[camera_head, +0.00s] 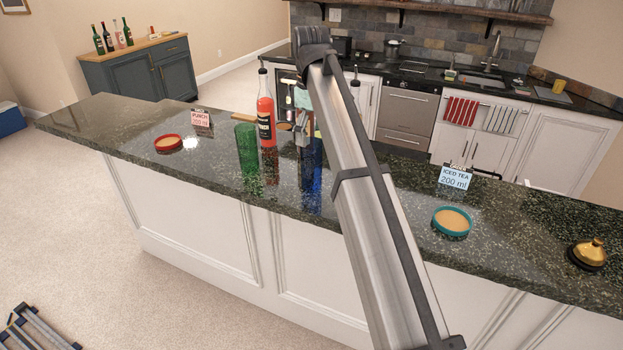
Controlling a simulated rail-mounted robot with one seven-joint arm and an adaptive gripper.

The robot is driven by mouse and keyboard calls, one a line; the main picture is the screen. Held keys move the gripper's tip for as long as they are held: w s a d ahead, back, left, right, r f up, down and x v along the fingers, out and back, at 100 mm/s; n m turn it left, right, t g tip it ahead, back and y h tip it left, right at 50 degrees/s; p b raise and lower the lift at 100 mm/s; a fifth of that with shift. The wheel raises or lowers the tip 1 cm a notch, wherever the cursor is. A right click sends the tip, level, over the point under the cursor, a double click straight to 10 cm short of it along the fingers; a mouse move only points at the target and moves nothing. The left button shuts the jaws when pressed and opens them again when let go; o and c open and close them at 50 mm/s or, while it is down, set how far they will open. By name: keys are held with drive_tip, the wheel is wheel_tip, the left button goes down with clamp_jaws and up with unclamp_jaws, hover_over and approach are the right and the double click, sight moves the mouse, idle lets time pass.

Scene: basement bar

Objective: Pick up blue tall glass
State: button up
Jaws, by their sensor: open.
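The blue tall glass (315,153) stands upright on the dark granite counter, left of my arm's long link. Its upper part is largely hidden by my gripper and arm. My gripper (303,134) shows only in part, grey, at the upper part of the glass. It is open. I cannot tell whether its fingers are around the glass or just in front of or behind it.
A green tall glass (246,147) and a red bottle with a black label (266,115) stand close on the left. A red-rimmed coaster (168,143), a teal-rimmed coaster (452,221), an iced tea sign (454,178) and a golden bell (588,254) are farther off.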

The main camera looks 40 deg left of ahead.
sight(311, 157)
drive_tip(key=shift+w+f+p, duration=0.15)
drive_tip(key=shift+f+p, duration=1.7)
drive_tip(key=shift+f, duration=1.9)
drive_tip(key=c, duration=1.4)
